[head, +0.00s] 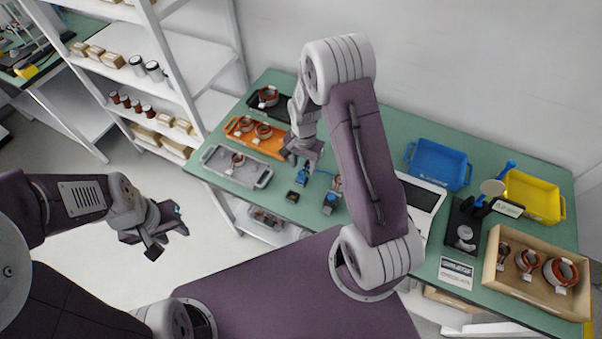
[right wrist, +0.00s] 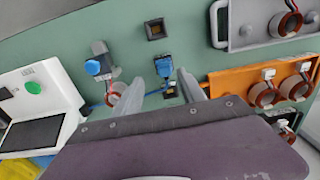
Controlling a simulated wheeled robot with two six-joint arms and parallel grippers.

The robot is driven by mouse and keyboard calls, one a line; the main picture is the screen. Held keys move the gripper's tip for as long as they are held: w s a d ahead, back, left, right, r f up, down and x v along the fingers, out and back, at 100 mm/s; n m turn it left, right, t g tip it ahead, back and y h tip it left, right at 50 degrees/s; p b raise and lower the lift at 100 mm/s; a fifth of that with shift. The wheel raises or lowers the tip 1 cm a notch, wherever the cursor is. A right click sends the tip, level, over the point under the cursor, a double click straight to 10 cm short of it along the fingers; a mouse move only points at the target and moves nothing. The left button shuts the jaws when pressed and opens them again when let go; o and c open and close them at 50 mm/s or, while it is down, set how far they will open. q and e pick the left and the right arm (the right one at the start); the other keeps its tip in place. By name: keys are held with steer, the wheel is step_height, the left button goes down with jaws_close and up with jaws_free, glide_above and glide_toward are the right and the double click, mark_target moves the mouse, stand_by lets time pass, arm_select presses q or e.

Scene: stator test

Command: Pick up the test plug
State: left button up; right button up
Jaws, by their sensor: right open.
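The test plug appears to be the small blue plug (right wrist: 164,67) on the green table, with a black part at its end nearer my gripper. It also shows in the head view (head: 302,177), just below my right gripper (head: 302,164). In the right wrist view, my right gripper (right wrist: 158,80) is open and empty. The plug lies between and slightly beyond its fingertips; contact cannot be told. My left gripper (head: 168,243) is open and empty over the floor, left of the table.
A grey device with a blue top (right wrist: 97,66), a copper stator (right wrist: 115,95) and a black square socket (right wrist: 154,29) are close by.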

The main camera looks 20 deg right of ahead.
mark_target(302, 172)
steer(key=shift+w+a+f, duration=0.1)
steer(key=shift+w+f, duration=0.55)
steer(key=shift+w, duration=0.1)
steer(key=f, duration=0.1)
steer(key=f+p, duration=0.1)
steer(key=f, duration=0.2)
steer(key=shift+s, duration=0.35)
steer(key=shift+s+f, duration=0.1)
steer(key=shift+f, duration=0.35)
steer(key=shift+w, duration=0.25)
steer(key=c, duration=0.7)
jaws_close()
arm_select(q)
steer(key=shift+w+r, duration=0.6)
arm_select(e)
steer(key=shift+s, duration=0.1)
